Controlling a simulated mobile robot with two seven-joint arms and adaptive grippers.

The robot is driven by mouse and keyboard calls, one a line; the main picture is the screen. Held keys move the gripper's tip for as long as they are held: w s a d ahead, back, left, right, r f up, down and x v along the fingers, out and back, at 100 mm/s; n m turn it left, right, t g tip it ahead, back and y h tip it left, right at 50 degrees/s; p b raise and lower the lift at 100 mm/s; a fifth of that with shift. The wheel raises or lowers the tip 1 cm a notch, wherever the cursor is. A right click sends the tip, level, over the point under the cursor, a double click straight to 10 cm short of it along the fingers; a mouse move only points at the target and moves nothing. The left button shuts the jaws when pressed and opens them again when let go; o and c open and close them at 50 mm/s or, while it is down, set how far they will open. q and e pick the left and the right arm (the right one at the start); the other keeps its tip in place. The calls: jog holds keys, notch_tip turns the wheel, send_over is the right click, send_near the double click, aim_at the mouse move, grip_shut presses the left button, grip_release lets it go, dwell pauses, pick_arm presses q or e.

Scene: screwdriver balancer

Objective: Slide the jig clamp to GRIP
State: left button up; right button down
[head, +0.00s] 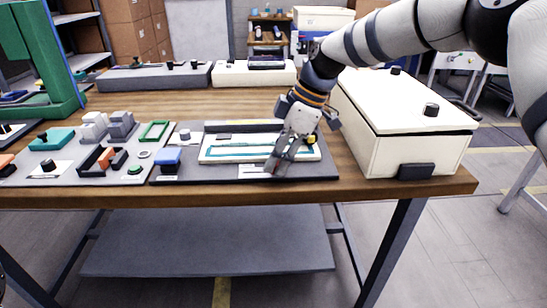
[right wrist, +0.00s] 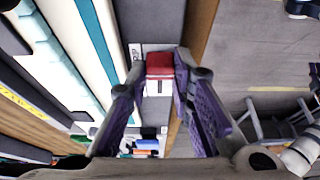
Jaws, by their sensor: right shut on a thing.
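My right gripper (head: 277,167) reaches down to the front edge of the dark jig board (head: 215,174). In the right wrist view my right gripper (right wrist: 162,76) is shut on a small block with a red top and white face (right wrist: 158,64), which looks like the jig clamp's slider. Its fingers stand on either side of the block. A white label with partly hidden letters (right wrist: 135,51) lies just beyond the block. In the head view the fingers mostly hide the block. A white frame with teal strips (head: 225,152) sits on the board behind the gripper. My left gripper is not in view.
A large cream box (head: 400,125) stands right of the board. A grey tray with blocks and parts (head: 95,165) lies to the left. Bare wooden table (head: 200,104) shows behind the board.

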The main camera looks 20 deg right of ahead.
jog(key=shift+d, duration=0.15)
jog(key=c, duration=1.7)
grip_release()
jog(key=shift+d, duration=0.1)
jog(key=v, duration=1.2)
jog(key=shift+s, duration=0.1)
